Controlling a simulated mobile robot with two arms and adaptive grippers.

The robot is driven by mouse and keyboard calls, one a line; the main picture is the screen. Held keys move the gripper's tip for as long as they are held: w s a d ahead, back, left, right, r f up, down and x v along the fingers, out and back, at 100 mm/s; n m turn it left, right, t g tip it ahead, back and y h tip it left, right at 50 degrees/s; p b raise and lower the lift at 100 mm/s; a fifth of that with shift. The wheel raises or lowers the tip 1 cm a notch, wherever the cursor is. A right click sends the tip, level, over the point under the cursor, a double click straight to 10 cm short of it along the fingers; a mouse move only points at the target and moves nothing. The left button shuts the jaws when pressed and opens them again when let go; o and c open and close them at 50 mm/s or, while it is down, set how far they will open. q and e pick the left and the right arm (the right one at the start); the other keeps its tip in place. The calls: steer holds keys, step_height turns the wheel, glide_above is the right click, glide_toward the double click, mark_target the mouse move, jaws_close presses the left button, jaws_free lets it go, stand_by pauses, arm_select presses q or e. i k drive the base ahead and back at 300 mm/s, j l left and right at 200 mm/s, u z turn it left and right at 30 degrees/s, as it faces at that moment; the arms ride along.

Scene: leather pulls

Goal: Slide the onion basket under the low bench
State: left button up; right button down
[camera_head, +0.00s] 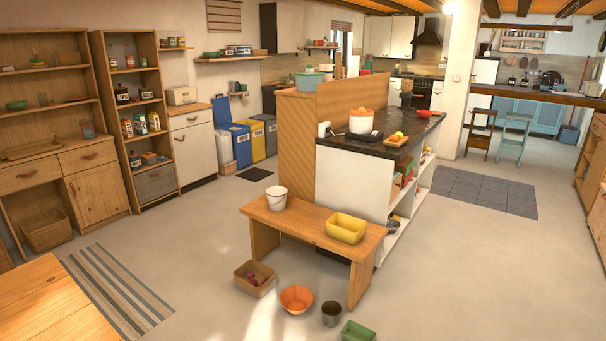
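A small tan basket (243,285) with dark reddish onions (252,280) in it stands on the floor. It is in front of the low wooden bench (300,232), towards the bench's left end and outside the space beneath it. The bench stands against the white end of the kitchen island, with a panel leg at each end. The floor under the bench is partly shadowed, and a dark object at the back there is hard to make out. Neither of my grippers shows in this view.
A white bucket (277,198) and a yellow tub (346,228) sit on the bench. Floor left of the basket is clear up to the striped rug (118,290).

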mark_target(241, 282)
steer(key=i+u, duration=0.15)
steer(key=i, duration=0.35)
steer(key=i+l+u, duration=0.15)
steer(key=i, duration=0.35)
steer(key=i+u, duration=0.1)
steer(key=i, duration=0.4)
steer(key=i+l+u, duration=0.15)
steer(key=i, duration=0.35)
steer(key=l, duration=0.05)
